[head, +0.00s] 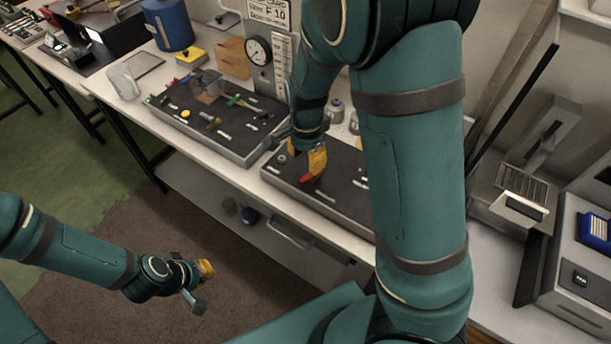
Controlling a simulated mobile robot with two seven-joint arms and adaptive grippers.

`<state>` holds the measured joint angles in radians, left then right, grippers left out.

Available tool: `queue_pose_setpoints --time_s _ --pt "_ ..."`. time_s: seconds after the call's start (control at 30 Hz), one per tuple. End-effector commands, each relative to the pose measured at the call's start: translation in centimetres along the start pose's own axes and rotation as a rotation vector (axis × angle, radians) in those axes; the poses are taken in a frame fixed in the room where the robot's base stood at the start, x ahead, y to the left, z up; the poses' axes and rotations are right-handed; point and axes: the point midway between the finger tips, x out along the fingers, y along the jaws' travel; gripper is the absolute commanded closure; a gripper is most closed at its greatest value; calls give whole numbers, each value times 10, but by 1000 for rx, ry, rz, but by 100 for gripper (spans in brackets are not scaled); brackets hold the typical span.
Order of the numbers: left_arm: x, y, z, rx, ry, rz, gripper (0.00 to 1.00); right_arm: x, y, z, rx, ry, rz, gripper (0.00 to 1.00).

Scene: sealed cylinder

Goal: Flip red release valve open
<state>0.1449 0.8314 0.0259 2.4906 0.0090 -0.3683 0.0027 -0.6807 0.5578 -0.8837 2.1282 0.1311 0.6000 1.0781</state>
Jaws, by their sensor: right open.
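A small red part (306,179), which looks like the release valve lever, shows on the dark top of the right-hand tray (338,209) on the bench. My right gripper (308,165) points down right above it, with an orange finger pad close to the red part. The gripper is open; I cannot tell whether it touches the red part. My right arm hides much of the tray and anything behind it. My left gripper (205,286) hangs low over the brown floor, away from the bench, with its fingers apart and empty.
A second dark tray (222,122) with small tools and fittings lies to the left. Small metal cylinders stand near my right wrist. Grey equipment (520,190) fills the right side.

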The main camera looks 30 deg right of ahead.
Motion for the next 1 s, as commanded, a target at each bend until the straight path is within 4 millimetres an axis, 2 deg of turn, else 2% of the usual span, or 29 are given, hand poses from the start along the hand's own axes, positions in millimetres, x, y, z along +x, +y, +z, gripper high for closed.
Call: queue_pose_setpoints --time_s 0.03,0.1,0.33,0.5,0.83,0.9,0.97,1.0 --pt "6 -2 1 0 0 -1 100 14 1 0 3 0 4 55" --pt "10 -3 1 0 0 -2 100 27 1 0 1 0 3 55" --pt "19 -6 2 0 0 -4 100 60 0 0 -1 1 1 55" --pt "21 -7 3 0 0 -5 100 70 0 0 1 0 0 55" --pt "21 -7 3 0 0 -4 100 71 0 0 -1 0 -1 56" --pt "21 -7 3 0 0 -4 100 71 0 0 -1 0 -1 80" --pt "21 -7 3 0 0 -4 100 71 0 0 -1 0 -1 100" --pt "21 -7 3 1 0 -4 100 71 0 0 -1 0 -1 100"
